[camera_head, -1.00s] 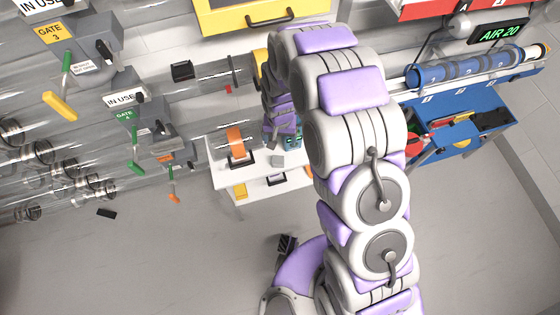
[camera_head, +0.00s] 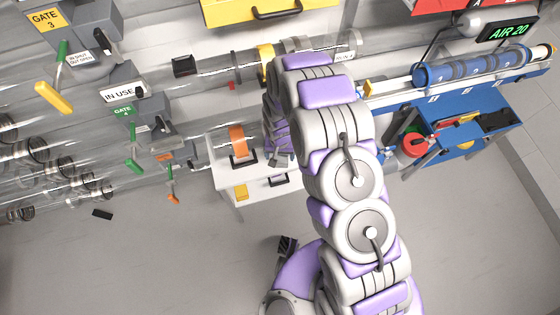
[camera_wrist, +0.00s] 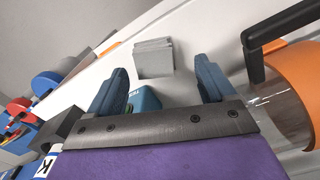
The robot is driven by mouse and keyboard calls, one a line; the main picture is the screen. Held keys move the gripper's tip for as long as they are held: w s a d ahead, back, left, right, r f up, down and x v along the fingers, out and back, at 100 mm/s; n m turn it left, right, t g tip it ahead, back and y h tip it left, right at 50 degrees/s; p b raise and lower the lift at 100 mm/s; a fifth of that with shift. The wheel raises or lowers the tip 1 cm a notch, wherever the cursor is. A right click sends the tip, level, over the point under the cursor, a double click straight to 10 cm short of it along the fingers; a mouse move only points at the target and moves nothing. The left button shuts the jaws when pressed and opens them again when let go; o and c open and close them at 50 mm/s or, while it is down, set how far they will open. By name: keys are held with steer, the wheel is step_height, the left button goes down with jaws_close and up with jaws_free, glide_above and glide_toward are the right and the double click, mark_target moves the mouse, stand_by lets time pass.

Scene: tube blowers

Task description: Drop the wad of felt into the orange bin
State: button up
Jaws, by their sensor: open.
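In the wrist view, my gripper (camera_wrist: 162,64) is open, its two blue-grey fingers apart and pointing at a white bench top (camera_wrist: 228,62). A grey, layered block (camera_wrist: 153,60) lies on the bench just beyond the fingertips; it may be the wad of felt, but I cannot be sure. A small teal block (camera_wrist: 146,97) shows between the fingers near the palm, partly hidden by it. An orange collar with a black handle (camera_wrist: 298,75) around a clear tube is at the right; it also shows in the head view (camera_head: 239,143). I cannot clearly identify an orange bin. My arm hides the gripper in the head view.
Clear tubes with gate levers (camera_head: 135,130) fill the left. A blue bench (camera_head: 470,135) with a red round part (camera_head: 415,145) stands at the right, below a blue cylinder (camera_head: 470,68).

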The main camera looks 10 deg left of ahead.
mark_target(282, 159)
step_height(282, 159, down, 3)
steer(key=shift+s+d+f+b, duration=0.1)
steer(key=shift+d+b, duration=0.05)
steer(key=shift+b, duration=0.3)
steer(key=shift+d+f, duration=0.3)
steer(key=shift+f, duration=0.05)
steer(key=shift+a, duration=0.3)
steer(key=c, duration=0.6)
steer(key=shift+d, duration=0.25)
steer(key=c, duration=0.5)
steer(key=shift+a+r, duration=0.15)
steer(key=shift+r, duration=0.4)
steer(key=r, duration=0.1)
steer(key=r+p, duration=0.1)
steer(key=r, duration=0.1)
steer(key=shift+s+a+p, duration=0.15)
steer(key=shift+s+p, duration=0.1)
steer(key=shift+p, duration=0.05)
steer(key=shift+s+a+r+p, duration=0.15)
steer(key=shift+s+a+p, duration=0.55)
steer(key=shift+s, duration=1.7)
steer(key=shift+s+a+r+p, duration=0.2)
steer(key=shift+s+a, duration=0.85)
steer(key=shift+s, duration=1.4)
steer(key=shift+s+a+r+p, duration=0.1)
steer(key=shift+s+a+p, duration=0.6)
steer(key=shift+s, duration=1.7)
